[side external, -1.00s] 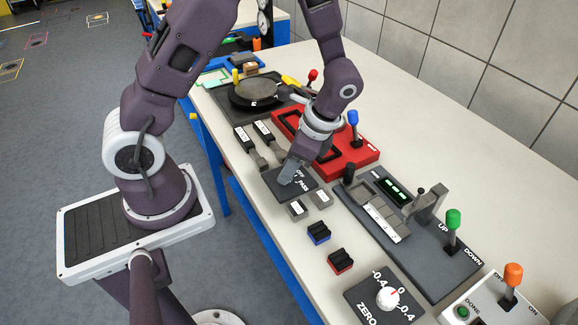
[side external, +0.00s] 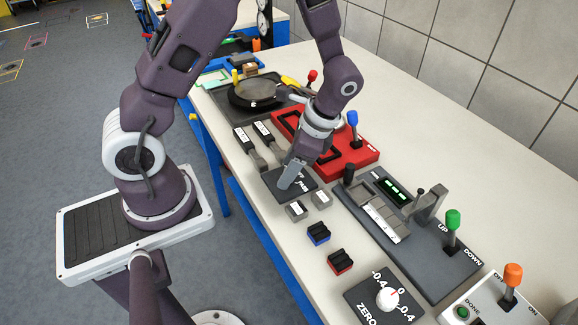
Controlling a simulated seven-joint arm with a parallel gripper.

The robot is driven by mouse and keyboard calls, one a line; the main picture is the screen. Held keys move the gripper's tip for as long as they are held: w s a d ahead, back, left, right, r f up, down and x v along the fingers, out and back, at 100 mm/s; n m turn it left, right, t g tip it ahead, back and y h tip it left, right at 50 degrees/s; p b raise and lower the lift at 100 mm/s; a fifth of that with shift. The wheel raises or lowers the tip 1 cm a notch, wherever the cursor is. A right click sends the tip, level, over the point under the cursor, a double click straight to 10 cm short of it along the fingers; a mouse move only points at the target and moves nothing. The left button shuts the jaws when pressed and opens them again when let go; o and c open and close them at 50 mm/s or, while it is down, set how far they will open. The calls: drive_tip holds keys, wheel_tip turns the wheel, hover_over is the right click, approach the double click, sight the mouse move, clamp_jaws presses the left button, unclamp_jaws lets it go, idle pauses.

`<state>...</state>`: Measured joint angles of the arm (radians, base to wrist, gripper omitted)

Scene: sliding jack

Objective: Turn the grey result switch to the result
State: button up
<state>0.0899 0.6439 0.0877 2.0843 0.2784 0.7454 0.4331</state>
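The result switch's dark plate (side external: 272,184) lies on the table in the middle of the side external view. Its lettering is partly covered, with only part of a label showing beside the gripper. My gripper (side external: 287,183) points down over this plate, its grey fingers at or just above the surface. The grey switch knob itself is hidden by the fingers or cannot be told apart from them. Whether the fingers are open or shut on it does not show.
A red tray (side external: 362,158) with a blue-topped lever (side external: 352,119) stands behind the gripper. A dark panel with a green-topped lever (side external: 453,219) is to the right.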

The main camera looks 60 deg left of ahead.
drive_tip(key=v, duration=0.7)
drive_tip(key=s+d+r+n+t+h, duration=0.2)
drive_tip(key=s+r+n+t, duration=0.5)
drive_tip(key=s+r, duration=0.6)
wheel_tip(320, 180, up, 3)
drive_tip(key=shift+s+d+f+n+t+h, duration=0.1)
drive_tip(key=shift+s+d+n+t+h, duration=0.3)
drive_tip(key=shift+d+t, duration=0.45)
drive_tip(key=shift+a, duration=0.15)
